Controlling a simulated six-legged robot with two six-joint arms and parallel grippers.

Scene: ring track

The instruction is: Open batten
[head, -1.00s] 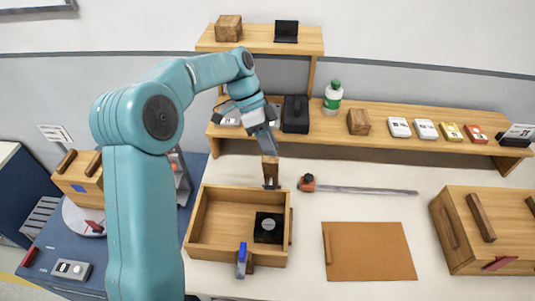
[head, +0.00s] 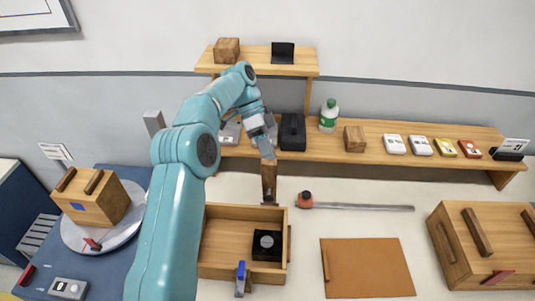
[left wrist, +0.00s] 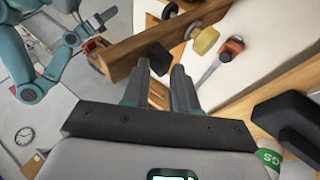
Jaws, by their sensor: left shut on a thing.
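My left gripper (head: 266,158) reaches down behind the open wooden box (head: 203,240). It is shut on a brown wooden batten (head: 268,175), which hangs upright with a dark piece at its lower end. In the left wrist view the gripper (left wrist: 162,72) has its two dark fingers at a dark block (left wrist: 160,57) by a long wooden bar (left wrist: 150,42). I cannot tell whether the bar's far side touches anything. A teal arm with a small grey gripper (left wrist: 103,18) shows at the upper left of the left wrist view; its jaws are too small to read.
A black block with a silver disc (head: 266,245) lies in the box, and a blue-topped clamp (head: 241,278) is at its front. An orange-headed bar clamp (head: 306,200) lies to the right. A brown mat (head: 375,268) and a wooden chest (head: 455,250) are further right.

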